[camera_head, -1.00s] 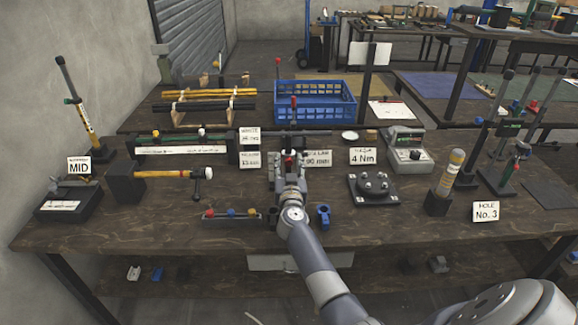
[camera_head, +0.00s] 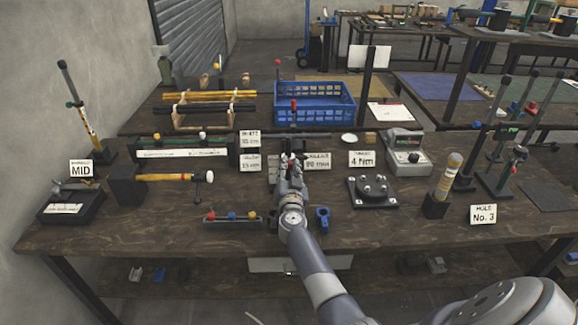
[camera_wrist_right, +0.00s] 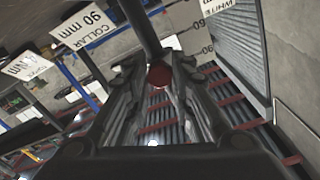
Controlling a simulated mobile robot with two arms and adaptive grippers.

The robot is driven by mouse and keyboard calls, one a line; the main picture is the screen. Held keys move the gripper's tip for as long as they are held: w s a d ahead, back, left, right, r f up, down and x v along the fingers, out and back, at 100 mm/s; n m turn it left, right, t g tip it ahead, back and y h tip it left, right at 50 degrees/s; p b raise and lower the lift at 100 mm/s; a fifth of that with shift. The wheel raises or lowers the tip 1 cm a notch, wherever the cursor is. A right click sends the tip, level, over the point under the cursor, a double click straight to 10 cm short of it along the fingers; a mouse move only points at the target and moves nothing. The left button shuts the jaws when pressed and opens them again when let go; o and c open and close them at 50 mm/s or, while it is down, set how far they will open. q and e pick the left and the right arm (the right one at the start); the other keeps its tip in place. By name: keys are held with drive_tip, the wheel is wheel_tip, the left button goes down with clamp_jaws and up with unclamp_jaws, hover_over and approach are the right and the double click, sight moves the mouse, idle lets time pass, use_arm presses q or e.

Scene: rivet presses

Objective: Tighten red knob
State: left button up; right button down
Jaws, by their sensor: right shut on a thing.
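My right gripper (camera_head: 291,160) reaches over the middle of the bench to a press with a dark upright post. In the right wrist view, a dark red round knob (camera_wrist_right: 160,76) sits between the two fingers of this gripper (camera_wrist_right: 160,85), at the foot of a dark post (camera_wrist_right: 143,30). The fingers are shut on the knob. In the head view the gripper hides most of the knob. A separate red-topped post (camera_head: 293,105) rises just behind the gripper. My left gripper is in neither view.
A card reading 90 mm (camera_head: 318,161) stands just right of the gripper, and a 4 Nm card (camera_head: 361,159) farther right. A blue crate (camera_head: 315,118) is behind. A strip with coloured knobs (camera_head: 232,217) and a blue clamp (camera_head: 322,218) lie in front. The front bench edge is clear.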

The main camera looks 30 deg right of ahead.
drive_tip(key=m, duration=0.3)
drive_tip(key=shift+m+p, duration=0.35)
drive_tip(key=shift+m, duration=0.05)
drive_tip(key=m, duration=0.3)
drive_tip(key=shift+m, duration=0.3)
drive_tip(key=m, duration=0.3)
drive_tip(key=shift+f+m, duration=0.1)
drive_tip(key=shift+m, duration=0.2)
drive_tip(key=shift+m+b, duration=0.55)
drive_tip(key=shift+m, duration=1.65)
drive_tip(key=c, duration=1.4)
unclamp_jaws()
